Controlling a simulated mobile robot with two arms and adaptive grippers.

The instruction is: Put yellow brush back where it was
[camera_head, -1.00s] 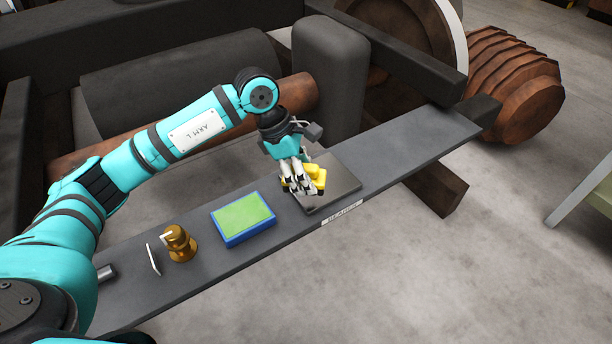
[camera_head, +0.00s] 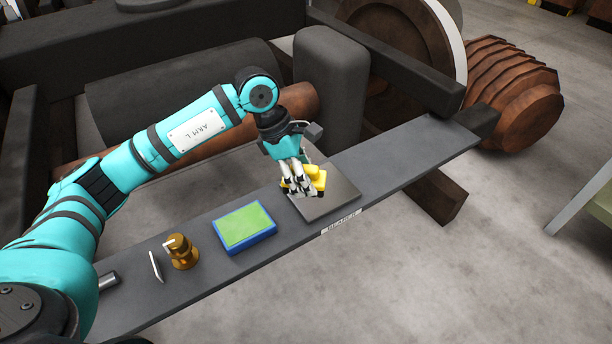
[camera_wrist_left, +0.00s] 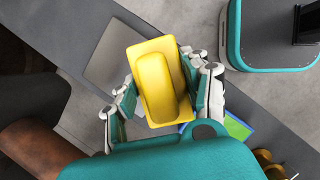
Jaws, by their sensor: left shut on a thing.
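My left gripper (camera_head: 299,180) is shut on the yellow brush (camera_head: 318,179), over a flat dark plate (camera_head: 338,203) on a long grey board (camera_head: 410,158). In the left wrist view, the yellow brush (camera_wrist_left: 158,85) sits between the gripper fingers (camera_wrist_left: 160,92), its rectangular base and raised rounded grip facing the camera. There the plate (camera_wrist_left: 108,56) shows partly behind the brush, to its upper left. I cannot tell whether the brush touches the plate. My right gripper is not in view.
A green-topped blue block (camera_head: 245,227), a brass-coloured piece (camera_head: 182,252) and a thin pale piece (camera_head: 155,266) stand on the board's left part. Dark railcar framework (camera_head: 335,85) rises behind. The board's right end is bare.

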